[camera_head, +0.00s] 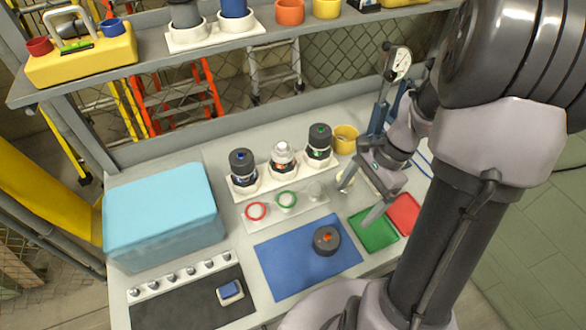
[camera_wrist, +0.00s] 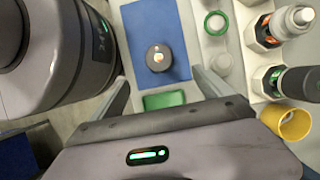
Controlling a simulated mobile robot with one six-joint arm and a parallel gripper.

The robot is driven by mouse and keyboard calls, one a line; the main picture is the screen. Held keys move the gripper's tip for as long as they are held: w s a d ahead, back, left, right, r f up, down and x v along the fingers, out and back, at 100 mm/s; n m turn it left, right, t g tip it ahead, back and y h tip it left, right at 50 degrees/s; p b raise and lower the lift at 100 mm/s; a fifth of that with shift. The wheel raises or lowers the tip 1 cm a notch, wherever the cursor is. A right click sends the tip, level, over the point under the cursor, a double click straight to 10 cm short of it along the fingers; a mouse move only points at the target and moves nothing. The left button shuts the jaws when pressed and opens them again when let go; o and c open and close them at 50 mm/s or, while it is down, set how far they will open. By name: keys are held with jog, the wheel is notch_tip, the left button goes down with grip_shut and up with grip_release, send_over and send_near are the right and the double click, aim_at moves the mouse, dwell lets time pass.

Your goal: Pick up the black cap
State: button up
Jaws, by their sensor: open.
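A round black cap-like piece (camera_head: 326,240) with an orange mark on top lies on the blue mat (camera_head: 283,268). In the wrist view the black piece (camera_wrist: 158,57) sits on the blue mat (camera_wrist: 150,20), ahead of the space between my fingers. Several bottles stand in a white rack behind it; the left one (camera_head: 242,165) and the right one (camera_head: 318,142) have dark tops, and the middle one (camera_head: 282,158) has a white top. My gripper (camera_head: 357,198) is open and empty, above the bench to the right of and behind the black piece, apart from it.
A green mat (camera_head: 374,232) and a red mat (camera_head: 403,213) lie right of the blue mat. A white strip holds a red ring (camera_head: 256,211) and a green ring (camera_head: 287,199). A yellow cup (camera_head: 345,139) stands near the right bottle. A large light-blue box (camera_head: 160,210) fills the left.

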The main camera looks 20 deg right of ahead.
aim_at(330, 235)
jog(key=b+x, duration=0.1)
jog(key=x, duration=0.2)
jog(key=b+x, duration=0.2)
jog(key=x, duration=0.2)
jog(key=b+x, duration=0.1)
jog(key=x, duration=0.3)
jog(key=shift+s+d+f+b, duration=0.15)
jog(key=shift+s+f+b, duration=0.1)
jog(key=shift+s+b, duration=0.05)
jog(key=b+x, duration=0.3)
jog(key=x, duration=0.2)
jog(key=shift+w+f, duration=0.2)
jog(key=shift+f, duration=0.2)
jog(key=shift+r, duration=0.15)
jog(key=c, duration=1.5)
jog(key=shift+o, duration=0.2)
jog(key=shift+r, duration=0.15)
